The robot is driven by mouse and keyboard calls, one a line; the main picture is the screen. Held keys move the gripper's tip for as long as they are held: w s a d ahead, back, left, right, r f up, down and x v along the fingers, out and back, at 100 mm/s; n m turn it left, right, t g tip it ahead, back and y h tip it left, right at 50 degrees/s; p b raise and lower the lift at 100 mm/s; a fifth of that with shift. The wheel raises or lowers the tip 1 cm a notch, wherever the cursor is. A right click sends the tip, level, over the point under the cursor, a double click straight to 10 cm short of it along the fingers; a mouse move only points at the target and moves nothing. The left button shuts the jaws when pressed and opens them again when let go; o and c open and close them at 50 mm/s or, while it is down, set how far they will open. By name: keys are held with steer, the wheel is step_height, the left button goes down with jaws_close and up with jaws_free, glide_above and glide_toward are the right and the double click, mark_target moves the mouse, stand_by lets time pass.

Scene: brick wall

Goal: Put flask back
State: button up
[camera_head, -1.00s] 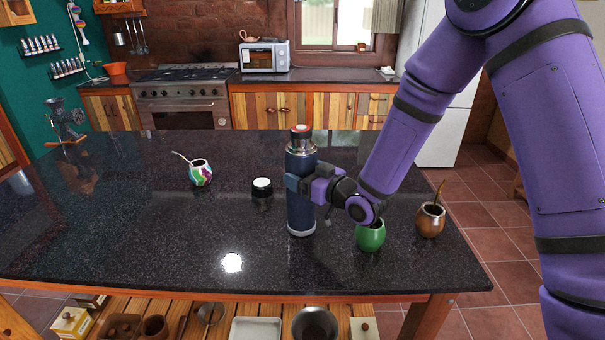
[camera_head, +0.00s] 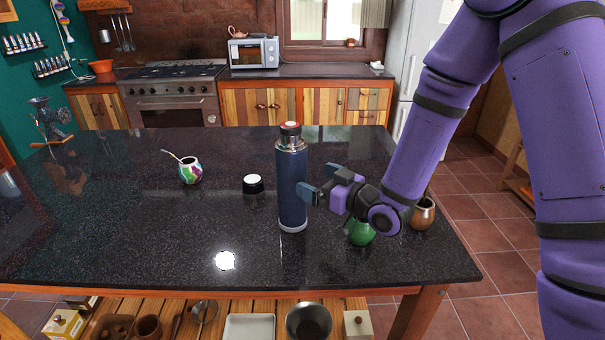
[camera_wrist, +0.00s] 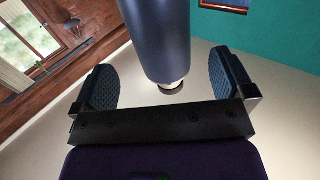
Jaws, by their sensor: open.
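The flask (camera_head: 292,188) is a tall dark blue cylinder with a steel collar and a red-ringed dark top. It stands upright on the black speckled counter (camera_head: 150,235). My gripper (camera_head: 318,187) is open just to the right of the flask, level with its middle. In the wrist view the flask (camera_wrist: 158,35) rises ahead of the two spread fingers (camera_wrist: 165,88), and neither finger presses on it. A small black cap with a white top (camera_head: 253,184) lies on the counter left of the flask.
A green mate cup (camera_head: 362,233) stands under my gripper, partly hidden. A brown mate cup (camera_head: 423,214) is behind my forearm. A colourful mate cup with a straw (camera_head: 190,171) stands left. A lower shelf (camera_head: 180,307) holds bowls and boxes.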

steer(key=shift+v, duration=2.25)
